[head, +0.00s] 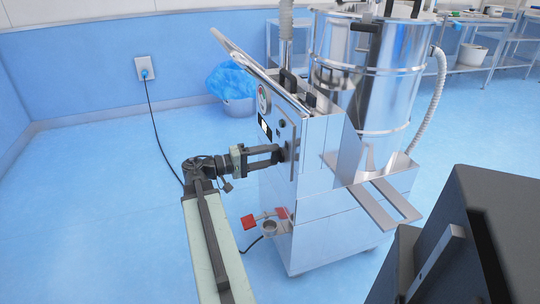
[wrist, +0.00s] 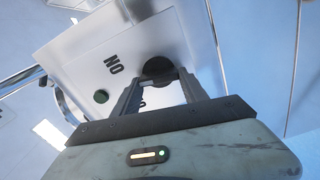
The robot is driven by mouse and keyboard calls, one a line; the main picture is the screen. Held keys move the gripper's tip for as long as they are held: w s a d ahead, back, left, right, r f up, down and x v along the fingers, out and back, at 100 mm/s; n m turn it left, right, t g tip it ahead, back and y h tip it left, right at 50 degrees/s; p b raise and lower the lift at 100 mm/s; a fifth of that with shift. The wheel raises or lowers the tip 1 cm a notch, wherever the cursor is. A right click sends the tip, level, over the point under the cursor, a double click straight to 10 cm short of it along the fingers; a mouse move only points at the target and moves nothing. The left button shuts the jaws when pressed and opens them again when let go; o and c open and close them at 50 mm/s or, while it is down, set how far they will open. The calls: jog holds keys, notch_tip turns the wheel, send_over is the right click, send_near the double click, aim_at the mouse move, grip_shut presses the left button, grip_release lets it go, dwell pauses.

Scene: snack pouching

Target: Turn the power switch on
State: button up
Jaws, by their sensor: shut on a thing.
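The power switch is a round black knob (wrist: 158,70) on the machine's metal front panel (wrist: 80,45). In the wrist view it sits between my fingertips. My gripper (head: 280,153) reaches the panel from the left in the head view and is shut on the knob. Beside the knob, the ON label (wrist: 113,64) appears upside down in the wrist view. A second label is mostly hidden between my fingers. A small green round button or lamp (wrist: 101,96) sits left of the knob. My fingers hide part of the knob, and I cannot tell which way it points.
The tall steel machine (head: 320,200) stands on the blue floor with a shiny drum (head: 390,75) on top. A red foot pedal (head: 250,220) sits low beside it. A black cord (head: 155,125) runs from the wall outlet (head: 145,69). Floor at left is clear.

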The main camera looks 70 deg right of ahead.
jog(key=m, duration=0.6)
jog(key=shift+s+a+m, duration=0.2)
jog(key=shift+m, duration=0.2)
dwell(0.4)
jog(key=o, duration=1.4)
jog(key=shift+w+r, duration=0.1)
jog(key=shift+w, duration=0.05)
jog(key=v, duration=0.7)
jog(key=shift+w+a, duration=0.2)
jog(key=shift+w, duration=0.05)
